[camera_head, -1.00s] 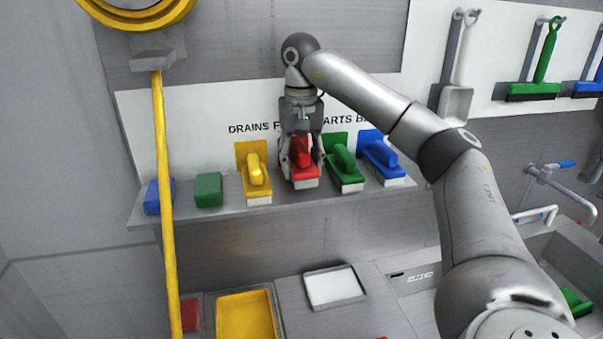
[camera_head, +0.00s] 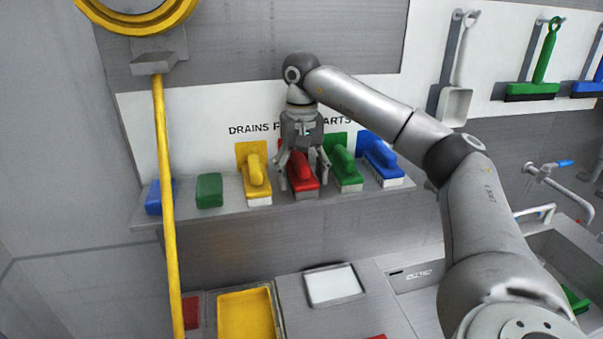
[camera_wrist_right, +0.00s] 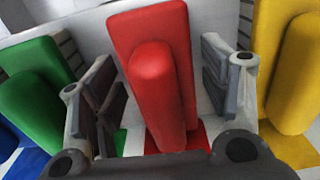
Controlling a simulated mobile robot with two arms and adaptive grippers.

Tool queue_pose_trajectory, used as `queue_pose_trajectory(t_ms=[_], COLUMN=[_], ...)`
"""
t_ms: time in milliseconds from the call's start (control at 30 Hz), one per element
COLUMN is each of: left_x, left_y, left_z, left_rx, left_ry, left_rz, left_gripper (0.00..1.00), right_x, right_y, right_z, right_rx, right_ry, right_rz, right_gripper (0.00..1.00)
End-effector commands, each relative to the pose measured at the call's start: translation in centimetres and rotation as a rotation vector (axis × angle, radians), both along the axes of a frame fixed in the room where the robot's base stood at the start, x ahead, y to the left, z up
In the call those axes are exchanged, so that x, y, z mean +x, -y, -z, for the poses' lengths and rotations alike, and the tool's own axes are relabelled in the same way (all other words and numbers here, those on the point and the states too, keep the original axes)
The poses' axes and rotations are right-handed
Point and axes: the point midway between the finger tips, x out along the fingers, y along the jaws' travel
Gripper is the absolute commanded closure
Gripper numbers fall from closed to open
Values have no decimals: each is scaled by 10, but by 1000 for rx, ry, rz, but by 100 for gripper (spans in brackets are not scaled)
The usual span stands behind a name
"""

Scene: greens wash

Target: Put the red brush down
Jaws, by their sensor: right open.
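The red brush (camera_head: 303,186) rests on the wall shelf (camera_head: 225,210), between the yellow brush (camera_head: 255,180) and the green brush (camera_head: 346,172). My right gripper (camera_head: 303,178) is over it with the fingers spread on both sides. In the right wrist view the red brush's handle (camera_wrist_right: 160,85) stands between the open fingers, with a gap on each side. Part of the red brush is hidden behind the gripper in the head view. My left gripper is not in view.
A blue brush (camera_head: 382,160) stands at the shelf's right end. Green (camera_head: 209,191) and blue (camera_head: 153,197) blocks sit at its left. A yellow pole (camera_head: 165,200) stands before the shelf's left part. Below are a yellow tray (camera_head: 246,315) and a white tray (camera_head: 334,285).

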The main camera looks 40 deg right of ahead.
Motion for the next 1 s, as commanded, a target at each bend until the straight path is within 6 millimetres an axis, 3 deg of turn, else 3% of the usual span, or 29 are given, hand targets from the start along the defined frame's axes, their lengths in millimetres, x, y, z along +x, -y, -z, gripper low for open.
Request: queue_pose_trajectory(t_ms=[267,400,600,1000], left_x=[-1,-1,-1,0], left_y=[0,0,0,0], left_z=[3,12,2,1], left_rx=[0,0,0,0], left_ry=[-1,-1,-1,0], left_rz=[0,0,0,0], left_gripper=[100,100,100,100], right_x=[1,1,0,0], right_y=[0,-1,0,0], right_z=[-8,-31,-62,-103], right_rx=[0,1,-1,-1], right_ry=[2,5,3,3], right_rz=[1,0,0,1], right_gripper=[31,31,31,31])
